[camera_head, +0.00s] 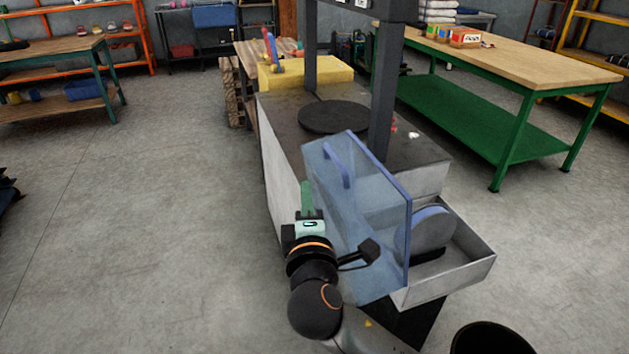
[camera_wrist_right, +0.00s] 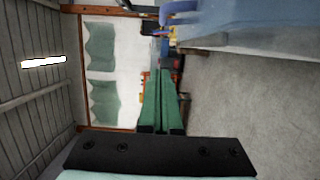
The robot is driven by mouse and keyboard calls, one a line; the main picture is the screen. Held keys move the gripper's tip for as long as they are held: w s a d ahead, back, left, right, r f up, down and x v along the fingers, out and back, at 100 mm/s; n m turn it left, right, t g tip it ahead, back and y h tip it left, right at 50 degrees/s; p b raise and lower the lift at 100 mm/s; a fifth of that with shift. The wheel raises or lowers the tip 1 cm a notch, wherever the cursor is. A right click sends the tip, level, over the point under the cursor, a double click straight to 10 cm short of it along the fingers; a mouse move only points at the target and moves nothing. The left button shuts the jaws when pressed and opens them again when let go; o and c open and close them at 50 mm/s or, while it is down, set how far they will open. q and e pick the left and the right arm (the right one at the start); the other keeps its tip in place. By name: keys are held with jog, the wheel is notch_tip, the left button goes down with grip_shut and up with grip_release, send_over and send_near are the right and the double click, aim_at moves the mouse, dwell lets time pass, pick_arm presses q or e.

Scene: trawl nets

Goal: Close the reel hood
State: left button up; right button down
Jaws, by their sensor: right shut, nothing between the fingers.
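The reel hood (camera_head: 365,225) is a see-through blue cover standing raised on the near end of the machine, with a blue bar handle (camera_head: 338,165) on its upper left part. The grey-blue reel (camera_head: 430,232) shows uncovered to its right, in a grey open tray (camera_head: 470,272). My right gripper (camera_head: 307,190) is just left of the hood, its green fingers shut and empty; contact with the hood cannot be told. In the right wrist view, the shut fingers (camera_wrist_right: 163,100) point ahead and the hood (camera_wrist_right: 245,28) lies at the upper right. My left gripper is not in view.
The machine's top (camera_head: 280,112) carries a dark round plate (camera_head: 334,118) and dark posts. A green workbench (camera_head: 500,70) stands behind right. A black round container (camera_head: 490,340) is at the bottom right.

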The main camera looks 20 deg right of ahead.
aim_at(323, 181)
jog(key=w+d, duration=0.2)
jog(key=w, duration=0.1)
jog(key=w+d, duration=0.2)
jog(key=w, duration=0.1)
jog(key=w+d, duration=0.2)
jog(key=w, duration=0.1)
dwell(0.3)
